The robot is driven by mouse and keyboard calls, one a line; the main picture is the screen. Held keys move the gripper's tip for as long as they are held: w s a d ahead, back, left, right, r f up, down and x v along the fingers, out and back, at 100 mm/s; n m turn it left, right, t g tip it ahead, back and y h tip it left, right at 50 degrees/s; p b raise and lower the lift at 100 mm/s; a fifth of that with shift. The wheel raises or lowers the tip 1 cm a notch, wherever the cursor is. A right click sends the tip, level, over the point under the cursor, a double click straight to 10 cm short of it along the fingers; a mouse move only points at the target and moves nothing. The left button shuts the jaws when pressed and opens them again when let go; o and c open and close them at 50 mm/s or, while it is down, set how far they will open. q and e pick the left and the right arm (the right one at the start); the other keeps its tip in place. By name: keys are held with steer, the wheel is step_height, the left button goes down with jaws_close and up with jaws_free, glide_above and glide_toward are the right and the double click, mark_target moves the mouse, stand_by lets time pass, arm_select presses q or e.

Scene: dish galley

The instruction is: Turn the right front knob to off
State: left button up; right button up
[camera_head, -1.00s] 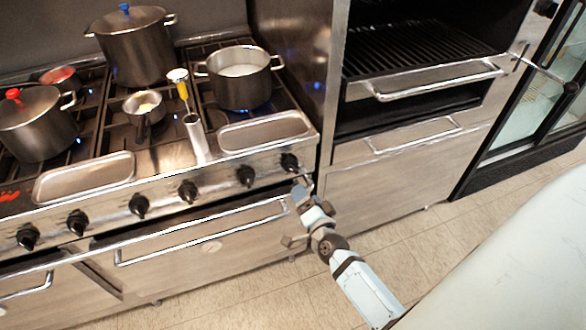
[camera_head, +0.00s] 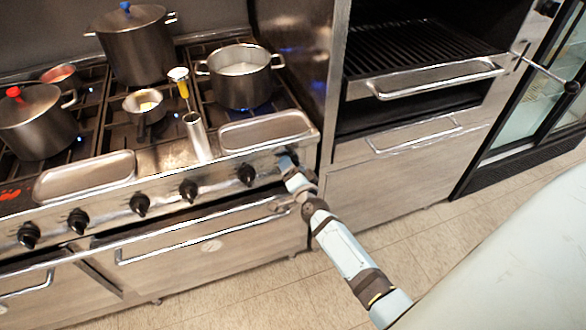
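The stove front (camera_head: 215,184) carries a row of several black knobs. The rightmost knob (camera_head: 286,155) is largely hidden behind my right gripper (camera_head: 288,163), which is at the knob against the right end of the panel. The fingertips are too small and covered to show whether they are open or closed on it. The neighbouring knob (camera_head: 246,174) is clear, to the left of my gripper. My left gripper is not in view.
An oven door handle (camera_head: 200,232) runs below the knobs, close to my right wrist. Pots stand on the burners, including an open pot (camera_head: 240,78) at the back right. A steel tray (camera_head: 265,131) sits above the right knobs. The floor (camera_head: 235,290) in front is clear.

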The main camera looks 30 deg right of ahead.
steer(key=c, duration=0.7)
steer(key=shift+c, duration=0.2)
steer(key=shift+m, duration=0.3)
steer(key=m, duration=0.3)
steer(key=shift+m+b, duration=0.5)
steer(key=shift+m, duration=1.1)
steer(key=o, duration=0.9)
steer(key=shift+a, duration=0.1)
